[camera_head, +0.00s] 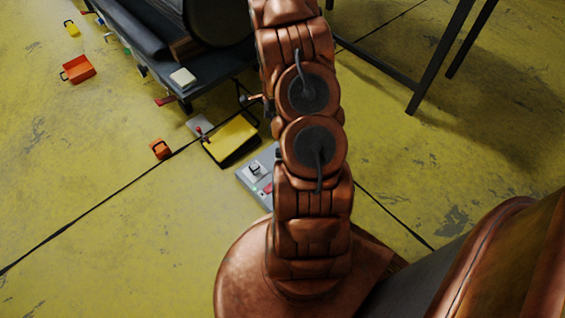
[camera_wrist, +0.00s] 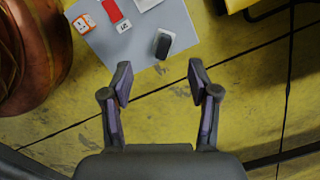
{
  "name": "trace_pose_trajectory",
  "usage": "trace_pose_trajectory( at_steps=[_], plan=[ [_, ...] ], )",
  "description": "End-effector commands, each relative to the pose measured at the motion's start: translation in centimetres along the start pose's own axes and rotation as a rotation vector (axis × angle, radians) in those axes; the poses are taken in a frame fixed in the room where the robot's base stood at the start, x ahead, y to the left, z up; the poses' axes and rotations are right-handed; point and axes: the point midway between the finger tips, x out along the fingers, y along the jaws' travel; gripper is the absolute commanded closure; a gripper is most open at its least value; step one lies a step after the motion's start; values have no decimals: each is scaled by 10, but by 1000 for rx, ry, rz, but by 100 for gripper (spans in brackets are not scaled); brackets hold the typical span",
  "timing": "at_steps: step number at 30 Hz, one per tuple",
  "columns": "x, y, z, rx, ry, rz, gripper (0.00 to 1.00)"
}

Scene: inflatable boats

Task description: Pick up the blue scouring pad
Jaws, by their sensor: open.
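I cannot make out a clearly blue scouring pad in either view. My gripper (camera_wrist: 160,82) is open in the wrist view, with its two dark fingers apart and nothing between them. Its fingertips are just below the edge of a grey board (camera_wrist: 136,47) in the picture. A small dark block with a paler side (camera_wrist: 163,43) lies on that board, just beyond the gap between the fingers; I cannot tell what it is. In the head view my copper-coloured arm hides the gripper and part of the floor.
The board also holds an orange-and-white block (camera_wrist: 84,23), a red piece (camera_wrist: 112,11) and a white label (camera_wrist: 123,26).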

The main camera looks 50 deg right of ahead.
Motion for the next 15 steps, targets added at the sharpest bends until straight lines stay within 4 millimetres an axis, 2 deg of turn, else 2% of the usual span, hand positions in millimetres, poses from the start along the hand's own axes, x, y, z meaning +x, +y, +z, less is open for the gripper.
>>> trace_pose_trajectory(
  at_steps=[1, 6, 9, 15],
  plan=[
    [36, -3, -15, 59, -3, -3, 40],
    [97, -8, -48, 220, -8, -19, 40],
    [118, -10, -61, 283, -10, -27, 40],
    [139, -11, -71, 336, -11, -36, 40]
  ],
)
